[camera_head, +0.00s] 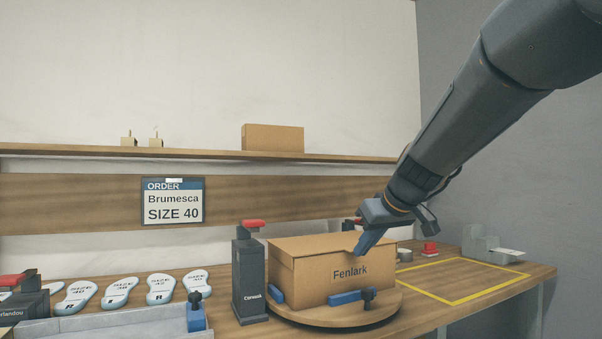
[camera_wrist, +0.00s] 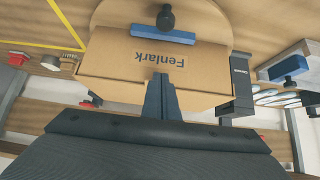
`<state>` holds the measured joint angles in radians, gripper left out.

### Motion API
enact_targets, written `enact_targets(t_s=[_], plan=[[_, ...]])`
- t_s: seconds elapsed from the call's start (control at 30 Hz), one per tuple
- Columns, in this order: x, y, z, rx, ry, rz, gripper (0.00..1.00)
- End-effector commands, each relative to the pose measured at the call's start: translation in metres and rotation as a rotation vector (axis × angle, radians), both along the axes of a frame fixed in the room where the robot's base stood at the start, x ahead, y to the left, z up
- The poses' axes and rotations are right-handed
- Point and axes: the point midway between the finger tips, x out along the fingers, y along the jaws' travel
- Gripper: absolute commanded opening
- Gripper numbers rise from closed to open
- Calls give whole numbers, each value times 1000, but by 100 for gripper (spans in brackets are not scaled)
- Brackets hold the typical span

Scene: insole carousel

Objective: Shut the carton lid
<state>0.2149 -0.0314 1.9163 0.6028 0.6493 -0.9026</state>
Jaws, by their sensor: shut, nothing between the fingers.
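The brown carton (camera_head: 325,284), marked Fenlark, stands on a round wooden turntable (camera_head: 345,319). It also shows in the wrist view (camera_wrist: 115,60), with its lettering upside down. Its lid (camera_head: 310,247) lies over the top and looks down; I cannot tell whether its front edge is fully flush. My gripper (camera_head: 361,250) is shut and empty, pointing down at the lid's front edge, right of the middle. In the wrist view my closed fingers (camera_wrist: 158,84) overlap the carton's upper front edge. I cannot tell whether they touch it. The far part of the lid is partly hidden by my gripper.
A dark post with a red top (camera_head: 250,275) stands close left of the carton. Blue blocks (camera_head: 344,297) sit against the carton on the turntable. Several insoles (camera_head: 160,288) lie at the left. A yellow-outlined area (camera_head: 460,280) at the right is clear.

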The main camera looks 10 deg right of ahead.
Motion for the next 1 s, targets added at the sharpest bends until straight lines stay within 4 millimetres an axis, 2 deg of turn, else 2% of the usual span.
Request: enact_targets(t_s=[0.03, 0.1, 0.67, 1.0], plan=[[-3, 3, -22, 3, 35, 7, 0], [-2, 3, -25, 4, 37, 9, 0], [-1, 3, -20, 2, 26, 7, 0], [11, 6, -24, 2, 25, 7, 0]])
